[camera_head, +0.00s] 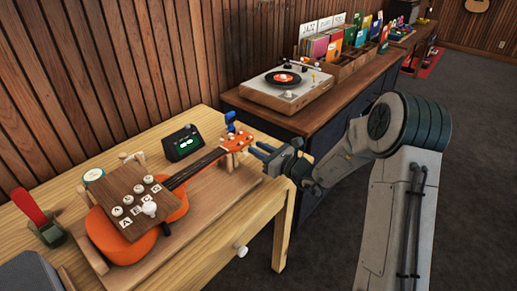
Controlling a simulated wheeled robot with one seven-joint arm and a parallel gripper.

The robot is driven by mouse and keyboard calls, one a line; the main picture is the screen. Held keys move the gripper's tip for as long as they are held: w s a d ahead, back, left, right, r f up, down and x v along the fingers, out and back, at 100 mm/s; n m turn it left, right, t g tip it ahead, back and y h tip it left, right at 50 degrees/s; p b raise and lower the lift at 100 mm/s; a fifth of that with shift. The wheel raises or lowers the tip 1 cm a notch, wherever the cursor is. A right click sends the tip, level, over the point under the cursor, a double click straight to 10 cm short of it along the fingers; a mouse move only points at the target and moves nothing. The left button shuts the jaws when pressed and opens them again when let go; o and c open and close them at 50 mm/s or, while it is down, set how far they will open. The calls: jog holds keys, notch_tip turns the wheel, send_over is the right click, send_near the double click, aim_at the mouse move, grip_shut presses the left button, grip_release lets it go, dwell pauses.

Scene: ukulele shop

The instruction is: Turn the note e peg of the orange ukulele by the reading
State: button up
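The orange ukulele (176,207) lies on a wooden stand on the light wood table, neck pointing up and right. Its orange headstock (237,141) has light pegs at its sides; which one is the E peg is too small to tell. A wooden board (125,187) with several white knobs and small letter tiles covers part of the body. A dark tuner (184,143) with a small green reading stands behind the neck; the reading is too small to make out. My gripper (259,152) is just right of the headstock, its blue-grey fingers pointing left, seemingly apart and empty.
A blue object (231,122) stands behind the headstock. A red-handled item in a green holder (50,232) and a grey box (30,274) are at the left. A turntable (287,86) and record crates (345,66) sit on the dark counter behind. Open floor lies right.

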jog(key=shift+w+a, duration=0.15)
jog(key=shift+a, duration=0.1)
grip_shut()
jog(key=shift+f+b, duration=0.1)
jog(key=shift+b, duration=0.35)
